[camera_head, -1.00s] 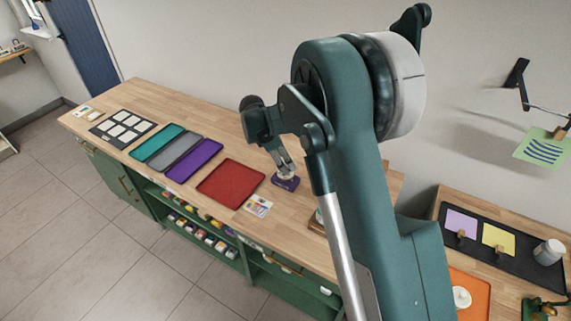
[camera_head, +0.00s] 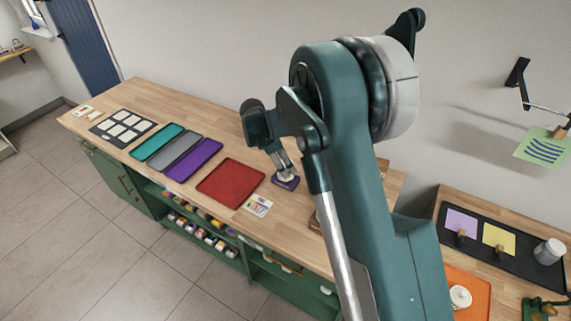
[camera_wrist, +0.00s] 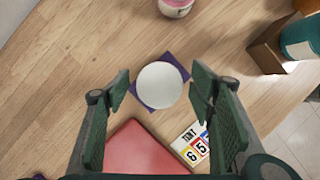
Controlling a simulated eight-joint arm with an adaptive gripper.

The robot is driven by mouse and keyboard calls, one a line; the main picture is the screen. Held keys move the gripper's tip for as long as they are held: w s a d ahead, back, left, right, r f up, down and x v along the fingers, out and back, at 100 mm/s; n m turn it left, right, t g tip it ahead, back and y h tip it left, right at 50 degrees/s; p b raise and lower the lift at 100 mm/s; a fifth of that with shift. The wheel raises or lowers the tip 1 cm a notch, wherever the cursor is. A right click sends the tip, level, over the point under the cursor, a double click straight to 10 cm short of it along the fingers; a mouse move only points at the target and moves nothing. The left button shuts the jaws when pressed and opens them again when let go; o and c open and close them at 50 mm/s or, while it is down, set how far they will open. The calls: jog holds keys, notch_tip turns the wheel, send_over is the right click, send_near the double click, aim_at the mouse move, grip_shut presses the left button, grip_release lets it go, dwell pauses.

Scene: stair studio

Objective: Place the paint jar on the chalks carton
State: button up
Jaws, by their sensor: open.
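The paint jar, seen from above as a round white lid (camera_wrist: 159,85), sits over a purple square carton (camera_wrist: 178,66), which I take to be the chalks carton. In the head view the white jar (camera_head: 286,177) rests on top of the purple carton (camera_head: 287,184) on the wooden counter. My gripper (camera_wrist: 160,91) is open, with one finger on each side of the lid and a gap on both sides. In the head view the gripper (camera_head: 282,163) is just above the jar. The carton's label is not readable.
A red tray (camera_wrist: 145,148) and a numbered card (camera_wrist: 190,142) lie close by. A white-and-pink jar (camera_wrist: 175,6) stands beyond. A wooden holder (camera_wrist: 268,50) with a teal jar (camera_wrist: 302,38) is at right. Purple (camera_head: 194,160), grey and teal trays lie farther left.

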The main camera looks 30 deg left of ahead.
jog(key=shift+r, duration=0.1)
jog(key=v, duration=1.2)
dwell(0.6)
dwell(0.4)
